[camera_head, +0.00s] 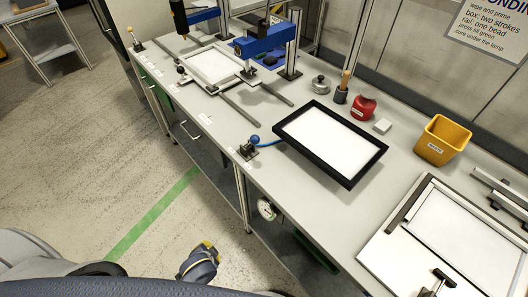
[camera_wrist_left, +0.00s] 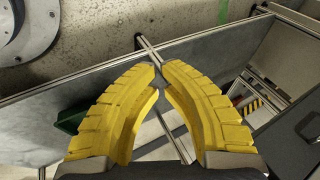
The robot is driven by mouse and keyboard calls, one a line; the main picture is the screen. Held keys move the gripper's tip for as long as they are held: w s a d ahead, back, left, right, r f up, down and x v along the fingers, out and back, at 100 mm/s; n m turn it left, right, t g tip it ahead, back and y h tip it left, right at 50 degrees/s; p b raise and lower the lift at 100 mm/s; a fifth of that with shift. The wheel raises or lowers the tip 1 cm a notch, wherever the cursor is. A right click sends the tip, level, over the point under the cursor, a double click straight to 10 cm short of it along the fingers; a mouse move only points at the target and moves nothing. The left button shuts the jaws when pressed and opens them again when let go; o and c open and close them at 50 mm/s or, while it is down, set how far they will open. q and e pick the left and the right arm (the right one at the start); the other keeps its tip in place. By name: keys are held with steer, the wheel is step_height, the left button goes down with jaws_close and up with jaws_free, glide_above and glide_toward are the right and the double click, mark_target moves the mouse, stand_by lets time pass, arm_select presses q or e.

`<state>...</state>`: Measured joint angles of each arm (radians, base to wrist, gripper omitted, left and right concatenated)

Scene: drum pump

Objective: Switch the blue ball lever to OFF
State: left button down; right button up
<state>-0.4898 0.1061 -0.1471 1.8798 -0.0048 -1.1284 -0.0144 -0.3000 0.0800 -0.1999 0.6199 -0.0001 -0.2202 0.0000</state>
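The blue ball lever (camera_head: 254,139) is on a small dark base near the bench's front edge in the head view, at the left of the black-framed white panel. A blue line shows between it and the panel. Small white labels (camera_head: 235,154) lie beside it, too small to read. My left gripper (camera_head: 208,246) has yellow fingers and hangs in front of the bench, well below and apart from the lever. In the left wrist view its fingertips (camera_wrist_left: 159,65) nearly meet, with nothing between them. The lever is not visible there. My right gripper is not in view.
The black-framed panel (camera_head: 331,142) lies on the bench (camera_head: 215,135). A yellow bin (camera_head: 442,140), a red item (camera_head: 363,107) and a wooden-handled tool (camera_head: 343,86) stand behind it. A round gauge (camera_head: 267,209) sits below the bench edge. Another ball lever (camera_head: 135,40) stands far left.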

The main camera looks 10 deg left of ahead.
arm_select(q)
steer(key=w+d+r+m+t, duration=0.1)
steer(key=w+r+m+t, duration=0.15)
steer(key=r, duration=0.75)
steer(key=w+r+m+t, duration=0.2)
steer(key=w+r, duration=0.2)
steer(key=r, duration=0.5)
steer(key=w+d+r+m+t+h, duration=0.2)
steer(key=d+r+m+t+h, duration=0.2)
steer(key=d+r+m, duration=0.2)
steer(key=w+d+r+m+t+h, duration=0.3)
steer(key=d+r+m, duration=0.4)
steer(key=d, duration=0.3)
steer(key=shift+r+m+t+h, duration=0.25)
steer(key=shift+m+t+h, duration=0.35)
steer(key=shift+t, duration=0.45)
